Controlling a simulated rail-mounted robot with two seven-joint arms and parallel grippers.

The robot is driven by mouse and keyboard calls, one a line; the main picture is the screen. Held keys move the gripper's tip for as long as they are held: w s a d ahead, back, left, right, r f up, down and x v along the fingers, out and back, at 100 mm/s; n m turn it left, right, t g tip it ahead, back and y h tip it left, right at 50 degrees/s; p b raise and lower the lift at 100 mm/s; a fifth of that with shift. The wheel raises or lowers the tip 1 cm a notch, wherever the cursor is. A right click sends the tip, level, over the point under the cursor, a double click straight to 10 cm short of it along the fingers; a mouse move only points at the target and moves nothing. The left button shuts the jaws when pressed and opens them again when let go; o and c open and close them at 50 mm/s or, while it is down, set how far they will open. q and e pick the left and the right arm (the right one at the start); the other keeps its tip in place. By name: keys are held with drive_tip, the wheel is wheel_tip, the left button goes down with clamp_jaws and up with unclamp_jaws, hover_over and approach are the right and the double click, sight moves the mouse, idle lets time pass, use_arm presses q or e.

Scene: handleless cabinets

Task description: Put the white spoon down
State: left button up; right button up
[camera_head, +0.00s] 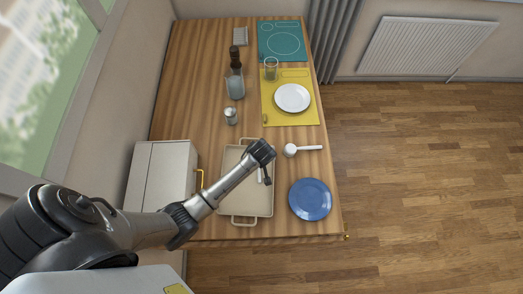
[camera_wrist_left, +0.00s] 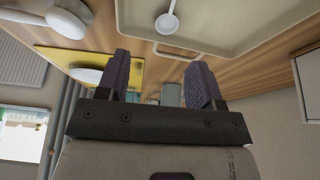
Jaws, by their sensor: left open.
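The white spoon (camera_wrist_left: 167,23) lies in the beige tray (camera_wrist_left: 215,40) in the left wrist view, its round bowl near the tray's handled end. In the head view, my left wrist and gripper cover most of the part of the tray (camera_head: 231,160) where it lies. My left gripper (camera_wrist_left: 161,82) is open, with nothing between its two dark fingers. In the head view, my left gripper (camera_head: 265,176) hangs over the tray's right half, apart from the spoon. My right gripper is in neither view.
A white ladle-like scoop (camera_head: 290,151) and a blue plate (camera_head: 310,199) sit right of the tray. Behind are a yellow board (camera_head: 288,118) with a white plate (camera_head: 292,97), a glass (camera_head: 270,70), a bottle (camera_head: 235,84) and a shaker (camera_head: 230,116). A white cabinet (camera_head: 160,175) stands left.

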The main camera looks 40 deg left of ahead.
use_arm(q)
drive_tip(key=s+d+r+m+h, duration=0.1)
drive_tip(key=s+d+r+m, duration=0.1)
drive_tip(key=s, duration=0.6)
drive_tip(key=s+d+r+m+h, duration=0.1)
drive_tip(key=s+d+r+m, duration=0.1)
drive_tip(key=s+r+m, duration=0.3)
drive_tip(key=s+d+r+m+h, duration=0.1)
drive_tip(key=s+d+r+m, duration=0.1)
drive_tip(key=s+r, duration=0.5)
drive_tip(key=s+m, duration=0.1)
drive_tip(key=s, duration=0.3)
drive_tip(key=shift+d+m, duration=0.15)
drive_tip(key=shift+m, duration=0.25)
